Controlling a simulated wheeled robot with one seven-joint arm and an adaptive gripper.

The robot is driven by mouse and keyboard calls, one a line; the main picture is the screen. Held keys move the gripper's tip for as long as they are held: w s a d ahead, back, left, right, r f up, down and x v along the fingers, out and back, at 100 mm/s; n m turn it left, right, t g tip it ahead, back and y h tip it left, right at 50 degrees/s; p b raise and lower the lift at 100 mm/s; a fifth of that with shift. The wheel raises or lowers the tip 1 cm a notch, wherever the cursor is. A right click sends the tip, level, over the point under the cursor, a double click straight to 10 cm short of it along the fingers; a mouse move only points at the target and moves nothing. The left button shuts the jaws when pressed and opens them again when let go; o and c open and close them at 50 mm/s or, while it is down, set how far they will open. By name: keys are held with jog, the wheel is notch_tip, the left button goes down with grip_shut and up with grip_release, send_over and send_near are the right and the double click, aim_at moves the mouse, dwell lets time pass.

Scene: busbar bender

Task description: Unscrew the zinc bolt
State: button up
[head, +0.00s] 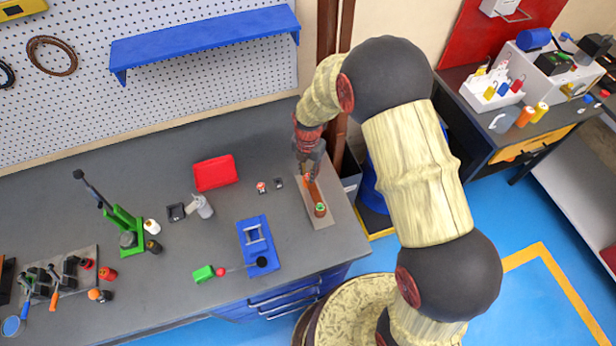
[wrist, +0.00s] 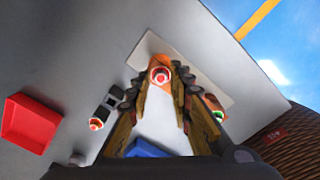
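A copper-coloured busbar (head: 314,191) lies on a light base plate (head: 325,219) near the right end of the bench. A pale bolt head with a red ring (wrist: 160,75) sits at its far end in the wrist view. A second fastener with a green ring (head: 320,209) is at the near end; it also shows in the wrist view (wrist: 219,116), right of my fingers. Which one is zinc I cannot tell. My gripper (head: 308,172) points down over the far end. In the wrist view its fingertips (wrist: 162,78) are apart, with the red-ringed bolt between them; contact is unclear.
A small red-and-white part (head: 262,187) and a dark part (head: 279,183) lie left of the plate. A red tray (head: 214,173) and a blue fixture (head: 258,246) stand farther left. Vertical brown pipes (head: 327,40) rise behind the bench.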

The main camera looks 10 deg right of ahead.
jog(key=m, duration=0.4)
jog(key=shift+m, duration=0.4)
jog(key=shift+m, duration=0.6)
jog(key=m, duration=0.4)
jog(key=shift+m, duration=0.3)
jog(key=shift+m, duration=0.4)
jog(key=m, duration=0.4)
jog(key=shift+s+m, duration=0.1)
jog(key=shift+m, duration=0.3)
